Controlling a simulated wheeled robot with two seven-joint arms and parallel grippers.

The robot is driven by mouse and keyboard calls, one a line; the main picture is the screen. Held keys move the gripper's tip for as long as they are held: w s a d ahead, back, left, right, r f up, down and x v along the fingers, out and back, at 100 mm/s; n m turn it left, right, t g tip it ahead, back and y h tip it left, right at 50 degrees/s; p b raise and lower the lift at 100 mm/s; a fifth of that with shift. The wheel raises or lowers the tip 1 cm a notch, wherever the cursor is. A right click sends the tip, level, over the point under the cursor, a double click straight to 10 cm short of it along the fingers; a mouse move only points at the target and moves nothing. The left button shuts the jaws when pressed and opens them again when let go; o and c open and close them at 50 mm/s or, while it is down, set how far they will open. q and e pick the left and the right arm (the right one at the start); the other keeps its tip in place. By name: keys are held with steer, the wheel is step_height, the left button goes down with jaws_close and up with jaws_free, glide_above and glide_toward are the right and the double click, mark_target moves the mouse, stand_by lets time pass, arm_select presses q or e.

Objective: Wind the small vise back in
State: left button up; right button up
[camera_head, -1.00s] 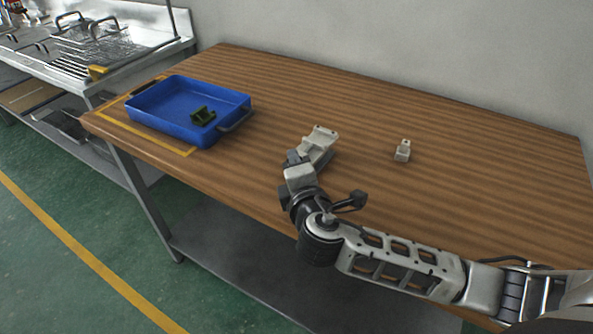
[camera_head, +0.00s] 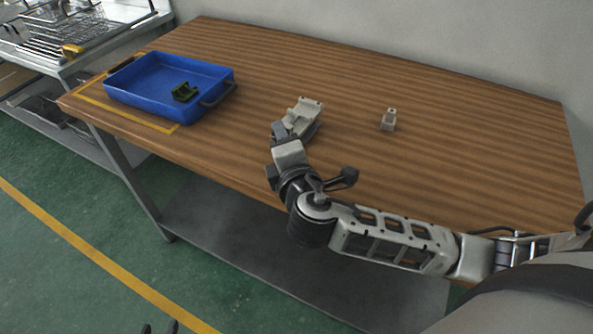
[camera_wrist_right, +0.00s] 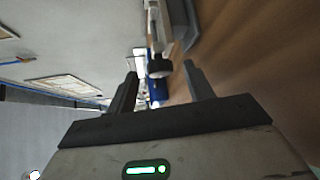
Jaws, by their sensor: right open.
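The small vise (camera_head: 304,112), pale grey on a dark base, stands on the wooden table left of centre. My right arm reaches in from the right, and its hand is at the vise's near end, where it hides the handle side in the head view. In the right wrist view my right gripper (camera_wrist_right: 161,82) is open. A dark round knob (camera_wrist_right: 160,68) on the vise's pale body shows ahead of and between the fingers; I cannot tell if they touch it. My left gripper (camera_head: 160,328) shows only as two dark, separated fingertips at the bottom edge, away from the table.
The table's right half is mostly clear. A metal bench with wire racks is at far left.

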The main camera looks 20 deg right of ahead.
arm_select(q)
steer(key=shift+d+f+b, duration=0.15)
steer(key=shift+b, duration=0.3)
arm_select(e)
steer(key=v, duration=1.4)
steer(key=a+f+m+g+y+p, duration=0.3)
steer(key=f+m+g+y+p, duration=0.3)
steer(key=f, duration=0.5)
arm_select(q)
steer(key=shift+y, duration=0.3)
steer(key=r, duration=0.1)
steer(key=a+r+p, duration=0.1)
steer(key=r+p, duration=0.1)
steer(key=shift+s+a+r, duration=0.25)
steer(key=shift+s+r, duration=0.05)
steer(key=shift+r, duration=0.05)
arm_select(e)
steer(key=s+d+f+m, duration=0.3)
steer(key=s+f+m, duration=0.1)
steer(key=m, duration=0.5)
steer(key=shift+s+d+f+m+t, duration=0.2)
steer(key=shift+s+f+m+t, duration=0.15)
steer(key=shift+f, duration=0.25)
